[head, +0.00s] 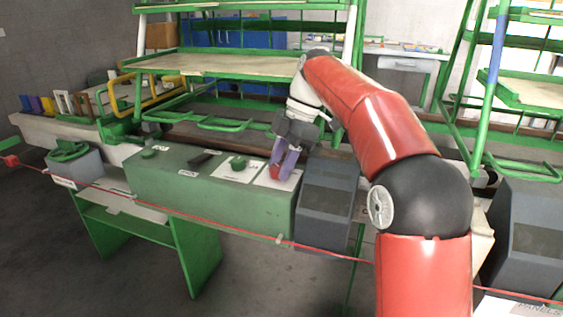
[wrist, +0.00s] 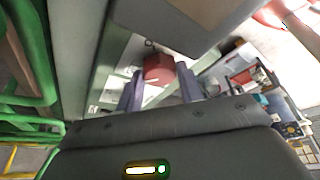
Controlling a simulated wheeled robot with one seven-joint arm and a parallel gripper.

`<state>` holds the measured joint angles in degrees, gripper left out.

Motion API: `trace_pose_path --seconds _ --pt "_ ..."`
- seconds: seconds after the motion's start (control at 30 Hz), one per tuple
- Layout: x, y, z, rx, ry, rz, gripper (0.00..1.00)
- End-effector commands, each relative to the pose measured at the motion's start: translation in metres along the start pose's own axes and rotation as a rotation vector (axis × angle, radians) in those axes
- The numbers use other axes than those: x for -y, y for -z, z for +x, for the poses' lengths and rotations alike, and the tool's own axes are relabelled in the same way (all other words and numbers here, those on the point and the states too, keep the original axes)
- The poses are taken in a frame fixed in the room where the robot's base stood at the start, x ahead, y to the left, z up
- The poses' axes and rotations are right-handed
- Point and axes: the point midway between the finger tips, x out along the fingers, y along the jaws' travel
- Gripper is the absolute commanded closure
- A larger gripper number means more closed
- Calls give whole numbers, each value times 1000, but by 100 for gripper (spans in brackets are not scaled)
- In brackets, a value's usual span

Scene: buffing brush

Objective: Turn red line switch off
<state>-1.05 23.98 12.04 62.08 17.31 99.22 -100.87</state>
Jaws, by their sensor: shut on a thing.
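A red switch knob (head: 275,172) sits on a white label plate (head: 282,182) at the right end of a long green box's top. My gripper (head: 284,165) has reached down to it with purple fingers, which hide part of the knob. In the wrist view, the red knob (wrist: 158,67) is between my two purple fingers (wrist: 160,92), and they are shut on it. The exact angle of the knob is hard to tell.
The green box (head: 200,195) also carries green knobs (head: 238,162) and a dark handle (head: 203,158). A grey box (head: 327,200) stands close to its right. A red cord (head: 215,225) runs across the front. Green shelving (head: 240,66) rises behind.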

Motion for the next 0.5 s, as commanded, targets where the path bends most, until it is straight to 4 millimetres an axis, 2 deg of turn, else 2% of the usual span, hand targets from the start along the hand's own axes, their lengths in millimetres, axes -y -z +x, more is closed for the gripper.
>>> trace_pose_path --seconds 0.47,0.5 --pt "0 0 -1 1 2 -13 86" --pt "0 0 -1 1 2 -13 59"
